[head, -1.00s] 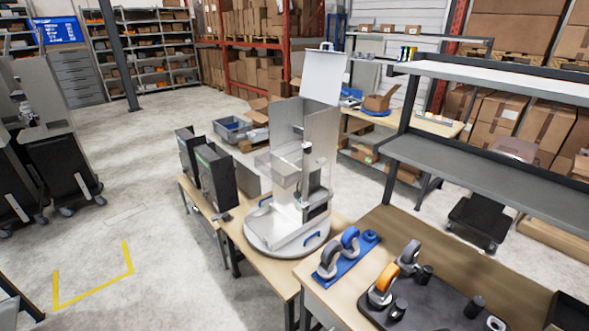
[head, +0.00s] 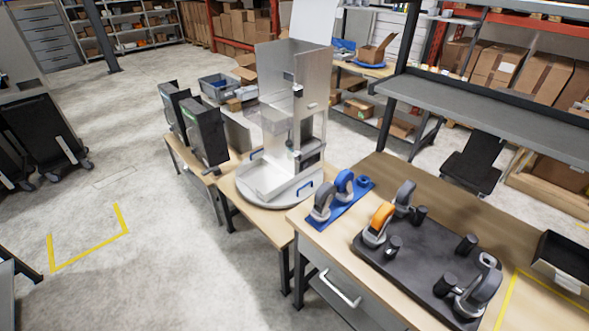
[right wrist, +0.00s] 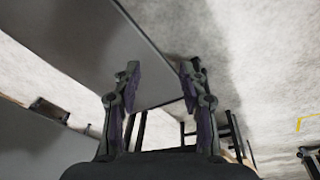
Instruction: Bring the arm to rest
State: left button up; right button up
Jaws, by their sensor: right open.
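My right gripper (right wrist: 158,85) shows in the right wrist view with its two fingers apart and nothing between them. Beyond the fingers are a grey panel (right wrist: 90,45) and pale floor. Neither gripper shows in the head view, so my left gripper is out of sight. I cannot tell from these views exactly where the right arm is over the workplace.
A wooden workbench (head: 330,240) carries a blue caster holder (head: 347,210) and a dark tray (head: 405,272) with several wheels and black posts. A metal dispenser (head: 262,185) stands on a lower table. Open floor (head: 180,270) lies at the left.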

pick_arm(q)
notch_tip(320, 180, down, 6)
jog(key=b, duration=0.4)
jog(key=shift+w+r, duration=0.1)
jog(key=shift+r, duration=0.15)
pick_arm(e)
jog(key=s+f+g, duration=0.1)
jog(key=s+f, duration=1.5)
jog(key=f, duration=0.1)
jog(key=shift+s+d+f, duration=0.25)
jog(key=shift+d+f, duration=0.1)
jog(key=shift+f, duration=0.05)
